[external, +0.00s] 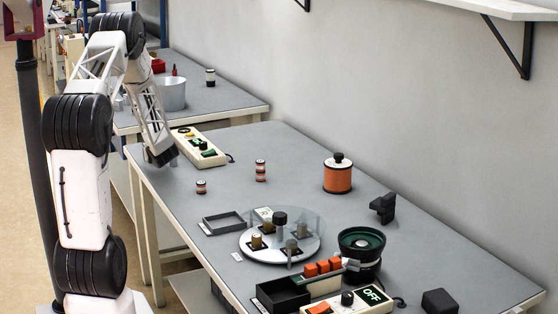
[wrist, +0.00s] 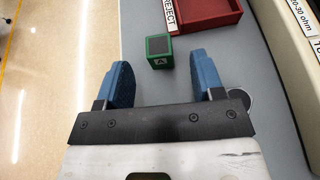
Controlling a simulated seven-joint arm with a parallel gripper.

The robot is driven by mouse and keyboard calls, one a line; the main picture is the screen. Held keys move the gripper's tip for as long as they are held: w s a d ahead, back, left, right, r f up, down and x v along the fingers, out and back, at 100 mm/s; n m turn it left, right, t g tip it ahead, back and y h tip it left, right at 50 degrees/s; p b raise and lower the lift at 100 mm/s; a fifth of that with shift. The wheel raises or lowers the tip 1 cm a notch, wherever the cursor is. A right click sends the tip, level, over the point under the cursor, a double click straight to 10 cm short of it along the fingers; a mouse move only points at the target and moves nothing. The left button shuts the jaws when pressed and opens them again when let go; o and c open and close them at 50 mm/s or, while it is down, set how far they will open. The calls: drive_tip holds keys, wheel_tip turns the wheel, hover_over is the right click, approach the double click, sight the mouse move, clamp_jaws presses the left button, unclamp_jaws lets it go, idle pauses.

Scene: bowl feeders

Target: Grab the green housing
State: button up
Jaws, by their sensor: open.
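The green housing (wrist: 159,50) is a small green block with a dark top and a pale letter mark on its near face. In the wrist view it sits on the grey table near the table's left edge. My gripper (wrist: 161,75) is open, with its two blue fingers spread and nothing between them. The housing lies beyond the fingertips, roughly centred on the gap and apart from both. In the external view my gripper (external: 161,157) hangs over the left edge area of the table. I cannot make out the housing in that view.
A red tray (wrist: 203,14) with a REJECT label stands just behind the housing. A pale labelled box (wrist: 298,60) is at the right in the wrist view. Floor lies left of the table edge. The external view shows a round fixture (external: 250,246) and a control box (external: 199,147).

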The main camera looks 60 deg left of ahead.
drive_tip(key=shift+x, duration=2.6)
drive_tip(key=shift+s, duration=0.1)
drive_tip(key=c, duration=1)
